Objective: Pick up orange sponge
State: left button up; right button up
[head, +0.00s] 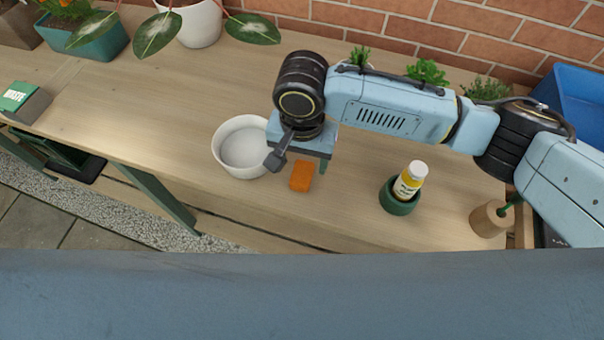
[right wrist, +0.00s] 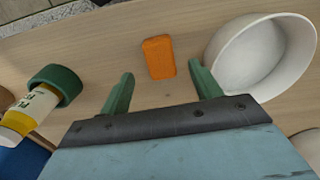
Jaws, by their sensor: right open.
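The orange sponge (head: 301,176) lies flat on the wooden table, just right of a white bowl (head: 243,147). In the right wrist view the sponge (right wrist: 158,57) lies beyond and between the two green fingers of my right gripper (right wrist: 160,88). The fingers are spread wide with nothing between them, and the bowl (right wrist: 262,56) is close beside one finger. In the head view my right gripper (head: 305,158) is above the table beside the bowl, partly hidden by its own wrist. My left gripper is not in view.
A yellow-labelled bottle (head: 410,180) stands in a green pot (head: 398,200) right of the sponge. A tan pot (head: 489,219) is farther right. Small green plants (head: 427,72) stand along the brick wall.

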aim_at(303, 170)
jog(key=f, duration=0.1)
jog(key=f+b, duration=0.1)
jog(key=f, duration=0.2)
jog(key=shift+w+f, duration=0.1)
jog(key=shift+w, duration=0.2)
jog(key=shift+f, duration=0.55)
jog(key=shift+c, duration=0.6)
jog(key=c, duration=0.5)
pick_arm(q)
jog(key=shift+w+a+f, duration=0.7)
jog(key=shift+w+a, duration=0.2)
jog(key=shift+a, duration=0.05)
pick_arm(e)
jog(key=c, duration=0.4)
